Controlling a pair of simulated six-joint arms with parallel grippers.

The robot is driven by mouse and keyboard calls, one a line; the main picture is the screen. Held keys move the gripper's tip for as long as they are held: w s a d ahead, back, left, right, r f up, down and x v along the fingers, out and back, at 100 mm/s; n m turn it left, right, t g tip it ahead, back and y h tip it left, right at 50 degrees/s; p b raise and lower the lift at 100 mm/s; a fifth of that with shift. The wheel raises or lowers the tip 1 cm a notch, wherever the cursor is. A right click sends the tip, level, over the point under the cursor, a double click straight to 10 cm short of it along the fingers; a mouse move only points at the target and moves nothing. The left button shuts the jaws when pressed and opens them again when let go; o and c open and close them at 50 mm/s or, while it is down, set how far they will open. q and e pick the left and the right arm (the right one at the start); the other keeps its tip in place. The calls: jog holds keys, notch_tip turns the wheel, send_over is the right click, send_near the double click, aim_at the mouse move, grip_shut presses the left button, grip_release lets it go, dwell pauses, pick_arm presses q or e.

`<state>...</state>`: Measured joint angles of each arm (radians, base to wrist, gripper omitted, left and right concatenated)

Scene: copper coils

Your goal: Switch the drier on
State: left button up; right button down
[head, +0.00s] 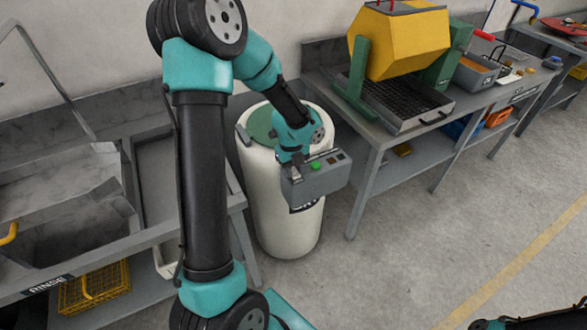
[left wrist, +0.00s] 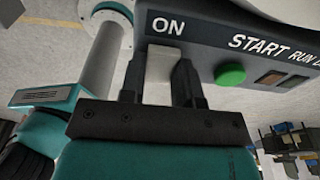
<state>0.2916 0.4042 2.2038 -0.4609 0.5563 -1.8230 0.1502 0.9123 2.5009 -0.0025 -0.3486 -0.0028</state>
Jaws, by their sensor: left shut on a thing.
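The drier (head: 285,215) is a white upright cylinder with a green top, standing between the sink bench and the work table. A grey control box (head: 318,182) is on its front, with a green button (head: 316,166). In the left wrist view the box (left wrist: 215,45) reads ON, START and RUN, with the green START button (left wrist: 230,75) at right. My left gripper (head: 296,166) is at the box's left end. Its dark fingers are shut on a pale switch lever (left wrist: 160,66), directly below the ON label.
A sink bench (head: 150,240) marked RINSE stands at left, with a yellow basket (head: 95,290) below. A table (head: 375,135) at right holds a yellow drum (head: 400,40) and a grey bin (head: 475,75). The floor in front is clear.

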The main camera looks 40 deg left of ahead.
pick_arm(q)
jog(key=o, duration=0.9)
jog(key=shift+r, duration=0.1)
jog(key=r, duration=0.5)
jog(key=a+r, duration=0.1)
jog(key=r, duration=0.5)
jog(key=a+r, duration=0.1)
jog(key=r, duration=0.5)
jog(key=shift+w+r, duration=0.1)
jog(key=shift+w, duration=0.25)
